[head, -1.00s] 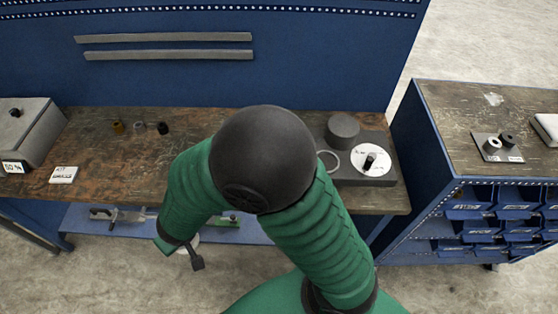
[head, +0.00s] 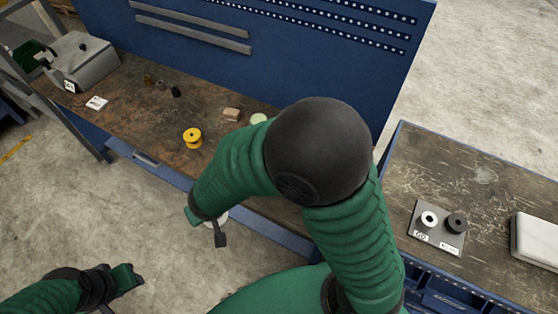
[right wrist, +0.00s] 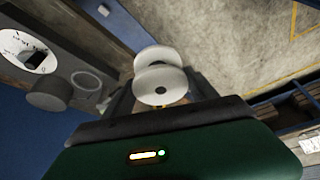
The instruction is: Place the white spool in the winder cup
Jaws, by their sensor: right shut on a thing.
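The white spool (right wrist: 161,79) is between the fingers of my right gripper (right wrist: 162,100) in the right wrist view, with its flanges and dark centre hole showing. In the head view, my right gripper (head: 219,232) hangs in front of the bench edge, and only a sliver of the white spool shows beside it. The winder (right wrist: 98,60) shows in the right wrist view at left, with a dark cylinder (right wrist: 50,93), a pale ring and a white disc (right wrist: 25,50); which part is the cup is unclear. My left gripper (head: 125,280) is low at left, away from the bench; its jaws are unclear.
A yellow spool (head: 193,138), a wooden block (head: 231,114) and several small cylinders (head: 161,86) stand on the bench (head: 130,100). A grey box (head: 82,60) is at the far left. The right cabinet holds a plate (head: 437,232) with two round parts. My right arm hides the bench's right end.

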